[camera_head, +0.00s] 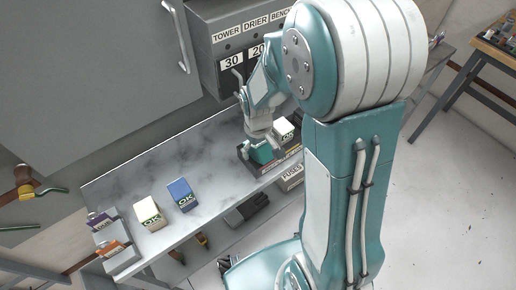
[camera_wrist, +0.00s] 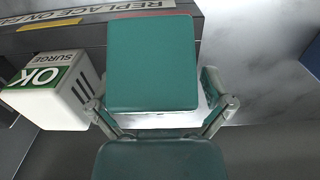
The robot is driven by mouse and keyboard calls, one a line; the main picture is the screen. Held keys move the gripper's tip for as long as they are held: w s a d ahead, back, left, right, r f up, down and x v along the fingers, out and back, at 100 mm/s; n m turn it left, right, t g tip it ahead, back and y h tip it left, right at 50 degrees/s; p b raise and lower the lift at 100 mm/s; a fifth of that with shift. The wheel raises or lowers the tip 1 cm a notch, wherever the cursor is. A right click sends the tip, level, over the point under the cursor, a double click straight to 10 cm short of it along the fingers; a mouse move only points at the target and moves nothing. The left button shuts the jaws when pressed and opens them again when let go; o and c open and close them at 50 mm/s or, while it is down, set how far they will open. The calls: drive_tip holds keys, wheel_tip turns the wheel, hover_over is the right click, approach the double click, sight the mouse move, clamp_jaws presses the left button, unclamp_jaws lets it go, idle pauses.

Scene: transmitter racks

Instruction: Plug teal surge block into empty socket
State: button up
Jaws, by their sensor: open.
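The teal surge block (camera_wrist: 152,62) fills the middle of the wrist view, its flat teal face toward the camera. In the head view the teal block (camera_head: 262,154) is low at the dark socket base (camera_head: 246,163), partly covered by my gripper. My gripper (camera_head: 262,139) is just above it. In the wrist view my gripper's fingers (camera_wrist: 156,98) are open, one on each side of the block's near end. A white surge block (camera_wrist: 45,92) with a green OK label stands beside the teal block. Whether the teal block is fully seated is hidden.
A white block (camera_head: 149,213) and a blue block (camera_head: 182,194) stand on the grey bench (camera_head: 225,172), with a small rack (camera_head: 112,240) at its left end. A grey cabinet (camera_head: 240,40) with switches rises behind the base. The bench middle is clear.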

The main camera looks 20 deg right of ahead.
drive_tip(key=c, duration=0.8)
drive_tip(key=shift+d, duration=0.2)
drive_tip(key=c, duration=0.4)
drive_tip(key=shift+r, duration=0.1)
